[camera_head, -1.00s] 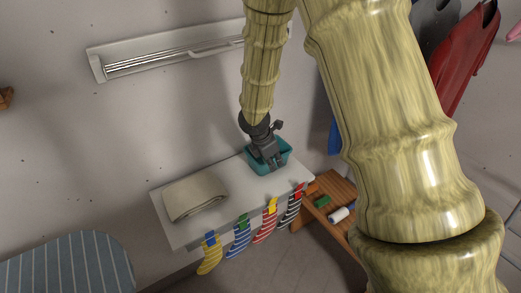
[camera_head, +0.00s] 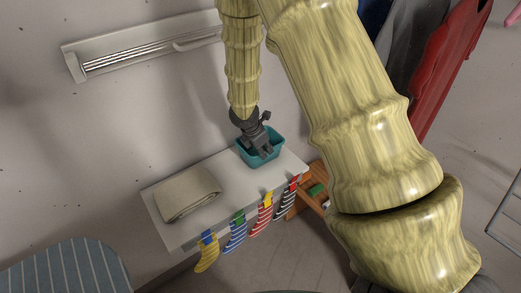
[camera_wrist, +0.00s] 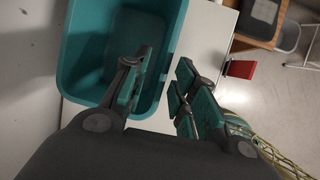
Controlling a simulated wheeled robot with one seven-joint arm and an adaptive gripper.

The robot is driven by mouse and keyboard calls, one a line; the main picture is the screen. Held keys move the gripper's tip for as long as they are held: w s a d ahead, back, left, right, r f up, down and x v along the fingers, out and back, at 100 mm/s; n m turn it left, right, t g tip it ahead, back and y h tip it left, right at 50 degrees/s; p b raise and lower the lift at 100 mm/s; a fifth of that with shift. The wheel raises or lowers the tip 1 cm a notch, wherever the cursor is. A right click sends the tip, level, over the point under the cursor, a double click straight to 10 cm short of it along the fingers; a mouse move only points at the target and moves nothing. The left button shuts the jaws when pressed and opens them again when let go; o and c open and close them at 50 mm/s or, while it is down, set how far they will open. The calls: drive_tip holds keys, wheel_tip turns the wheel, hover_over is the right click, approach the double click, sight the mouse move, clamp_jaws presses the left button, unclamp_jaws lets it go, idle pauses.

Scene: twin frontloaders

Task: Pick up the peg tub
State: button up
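The peg tub is a teal open-topped rectangular tub (camera_head: 278,139) on the right part of a white shelf (camera_head: 222,210). In the wrist view the tub (camera_wrist: 75,60) fills the upper left and looks empty inside where I can see. My gripper (camera_head: 262,153) reaches down at the tub. In the wrist view my gripper (camera_wrist: 160,76) has one finger over the tub's inside and the other outside its right wall. The fingers are apart, with the wall between them and a gap showing. Part of the tub is hidden behind my gripper in the head view.
A folded beige cloth (camera_head: 187,193) lies on the left of the shelf. A wall-mounted rack (camera_head: 150,52) is above. A wooden rack (camera_head: 304,204) stands right.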

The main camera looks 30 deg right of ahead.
drive_tip(key=shift+x, duration=2.55)
drive_tip(key=shift+s, duration=0.2)
clamp_jaws()
